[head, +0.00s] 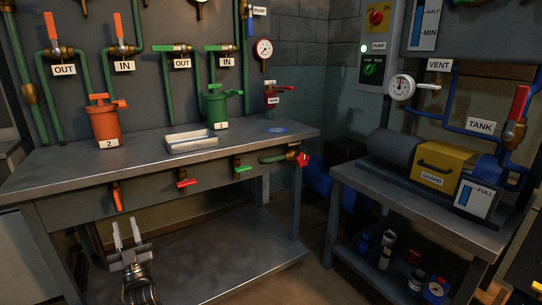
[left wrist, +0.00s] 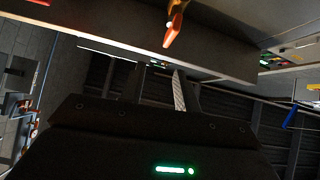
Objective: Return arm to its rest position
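My left gripper (head: 126,228) is low at the left of the head view, in front of the workbench (head: 62,161) and below its front edge. Its two fingers point up, stand apart and have nothing between them. In the left wrist view the fingers (left wrist: 158,78) also show apart and empty, partly dark. An orange valve handle (head: 117,196) hangs from the bench front above the gripper; it also shows in the left wrist view (left wrist: 173,28), beyond the fingers and apart from them. My right gripper is not in view.
On the bench stand an orange canister (head: 105,124), a green canister (head: 215,110) and a pale tray (head: 192,142). Red (head: 187,183) and green (head: 243,169) handles stick out from the bench front. A lower shelf (head: 215,258) lies under it. A second table (head: 425,200) stands right.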

